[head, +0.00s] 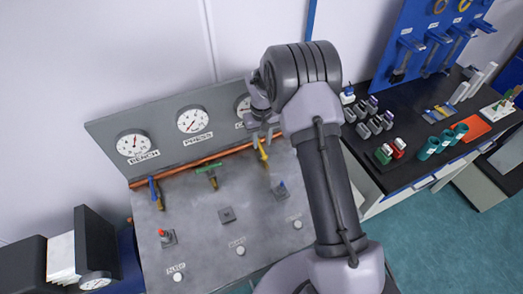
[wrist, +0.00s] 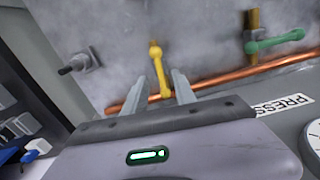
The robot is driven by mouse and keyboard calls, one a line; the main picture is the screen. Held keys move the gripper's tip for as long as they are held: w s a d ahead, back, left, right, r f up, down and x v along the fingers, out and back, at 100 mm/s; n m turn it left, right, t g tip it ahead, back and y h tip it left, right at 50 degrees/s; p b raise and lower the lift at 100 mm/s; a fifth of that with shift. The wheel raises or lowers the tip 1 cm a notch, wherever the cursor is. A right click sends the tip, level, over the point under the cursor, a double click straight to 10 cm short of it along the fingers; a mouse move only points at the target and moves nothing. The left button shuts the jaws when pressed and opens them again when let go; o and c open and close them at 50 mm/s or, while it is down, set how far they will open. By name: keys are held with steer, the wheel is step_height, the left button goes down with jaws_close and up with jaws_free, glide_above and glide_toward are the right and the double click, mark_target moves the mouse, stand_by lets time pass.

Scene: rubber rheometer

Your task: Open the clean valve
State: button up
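The clean valve appears to be the one with the yellow handle (head: 263,151), below the third gauge (head: 243,106), whose label is mostly hidden by my arm. In the wrist view the yellow handle (wrist: 160,72) points from its round knob toward the copper pipe. My gripper (head: 262,134) is above this handle in the head view. In the wrist view my gripper (wrist: 158,85) is open, with one finger on each side of the handle and visible gaps. Contact cannot be told.
A green-handled valve (head: 206,168) sits under the PRESS gauge (head: 192,119), and a blue-handled valve (head: 154,190) under the BENCH gauge (head: 133,144). A copper pipe (wrist: 215,78) runs along the panel. Switches and buttons are lower on the panel. A black bench (head: 408,181) with small containers stands right.

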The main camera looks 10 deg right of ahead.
mark_target(262, 149)
step_height(262, 149, down, 6)
steer(key=shift+r+b, duration=0.2)
steer(key=shift+b, duration=0.1)
steer(key=shift+c, duration=0.4)
jaws_close()
